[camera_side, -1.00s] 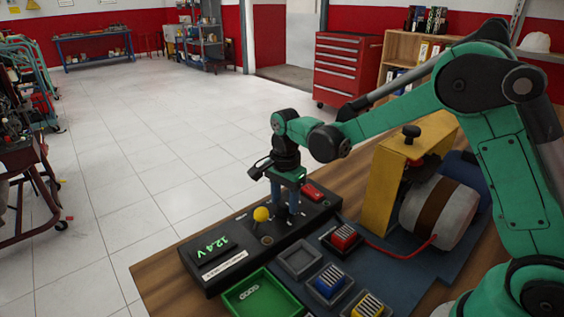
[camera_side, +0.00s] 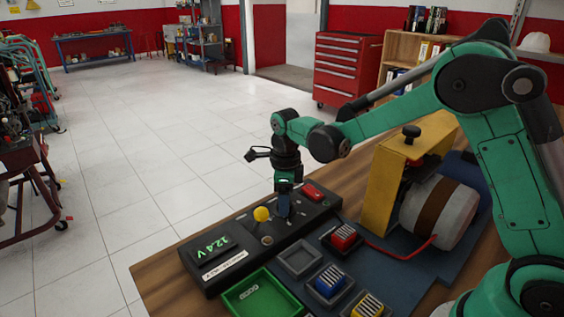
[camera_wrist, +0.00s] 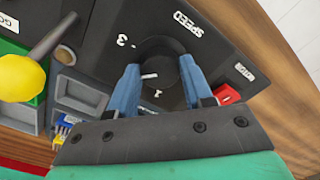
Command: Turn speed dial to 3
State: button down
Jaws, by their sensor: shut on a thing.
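The black speed dial (camera_wrist: 160,72) is on the dark control panel, beside the white SPEED label (camera_wrist: 187,24). A "3" is printed to the dial's upper left, and a "1" shows near its lower side. A short white mark on the dial lies nearly level between my fingers; I cannot tell which number it indicates. My gripper (camera_wrist: 160,84) points down, its blue fingers on either side of the dial and shut on it. In the side view my gripper (camera_side: 283,208) stands over the panel and hides most of the dial.
A lever with a yellow ball (camera_side: 261,214) stands close to my gripper. A red switch (camera_side: 314,192) is on its other side. A green tray (camera_side: 254,294) and several small bins lie in front of the panel.

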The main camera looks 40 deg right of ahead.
jog(key=m, duration=0.5)
jog(key=shift+m, duration=0.4)
jog(key=shift+d+m, duration=0.1)
jog(key=shift+m, duration=0.6)
jog(key=shift+d, duration=0.1)
jog(key=shift+c, duration=1.7)
grip_release()
jog(key=shift+r, duration=0.1)
jog(key=shift+r, duration=2.7)
